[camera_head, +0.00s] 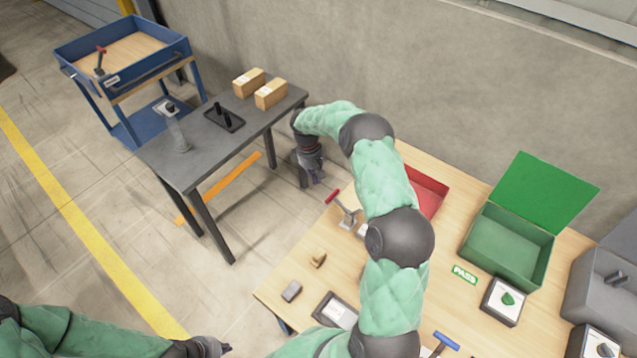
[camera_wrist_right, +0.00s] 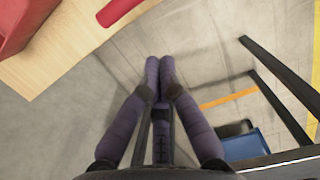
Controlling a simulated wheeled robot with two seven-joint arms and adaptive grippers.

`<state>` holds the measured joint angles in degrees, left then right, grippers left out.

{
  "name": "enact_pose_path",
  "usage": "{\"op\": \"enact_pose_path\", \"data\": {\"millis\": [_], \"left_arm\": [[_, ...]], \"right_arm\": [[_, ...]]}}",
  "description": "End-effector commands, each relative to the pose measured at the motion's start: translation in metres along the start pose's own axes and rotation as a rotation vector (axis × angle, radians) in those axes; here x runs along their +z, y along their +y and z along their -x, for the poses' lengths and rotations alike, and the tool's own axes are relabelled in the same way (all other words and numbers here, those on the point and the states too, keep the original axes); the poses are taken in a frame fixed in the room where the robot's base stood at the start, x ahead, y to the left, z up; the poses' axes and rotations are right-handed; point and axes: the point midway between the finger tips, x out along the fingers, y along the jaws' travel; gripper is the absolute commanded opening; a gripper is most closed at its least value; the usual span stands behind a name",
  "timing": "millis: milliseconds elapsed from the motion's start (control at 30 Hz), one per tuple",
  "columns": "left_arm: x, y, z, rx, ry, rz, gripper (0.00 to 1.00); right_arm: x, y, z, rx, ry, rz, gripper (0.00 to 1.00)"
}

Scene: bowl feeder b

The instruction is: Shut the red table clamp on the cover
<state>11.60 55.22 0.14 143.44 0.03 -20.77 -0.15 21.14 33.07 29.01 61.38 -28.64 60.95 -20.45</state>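The red-handled clamp (camera_head: 346,213) stands near the left edge of the wooden table, its handle tilted up to the left. In the right wrist view a red handle (camera_wrist_right: 118,10) shows at the top, near the table edge. A small pale piece beside the clamp is partly hidden by my right arm; I cannot tell whether it is the cover. My right gripper (camera_head: 313,178) hangs beyond the table edge, above and left of the clamp, apart from it. Its fingertips (camera_wrist_right: 159,62) meet with nothing seen between them. My left gripper (camera_head: 222,348) is low in the head view; its fingers are unclear.
A red bin (camera_head: 428,190) stands behind my right arm. An open green box (camera_head: 505,247) is at the right. Small blocks (camera_head: 291,291) lie near the table's front left. A grey table (camera_head: 205,160) with two cartons and a blue cart (camera_head: 150,75) stand at the upper left.

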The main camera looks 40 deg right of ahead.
Motion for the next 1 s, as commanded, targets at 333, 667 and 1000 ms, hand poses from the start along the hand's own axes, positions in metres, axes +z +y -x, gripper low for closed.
{"op": "enact_pose_path", "data": {"millis": [333, 667, 1000], "left_arm": [[-0.001, -0.008, -0.023, 0.0, 0.0, 0.0, 0.0], [-0.002, -0.012, -0.034, 0.0, 0.0, 0.0, 0.0], [-0.002, -0.014, -0.038, 0.0, 0.0, 0.0, 0.0]], "right_arm": [[0.0, -0.001, -0.068, -0.003, -0.003, 0.0, 0.0], [0.018, 0.0, -0.073, 0.0, 0.001, -0.001, 0.0], [0.032, -0.001, -0.062, -0.002, -0.002, 0.0, 0.0]]}}
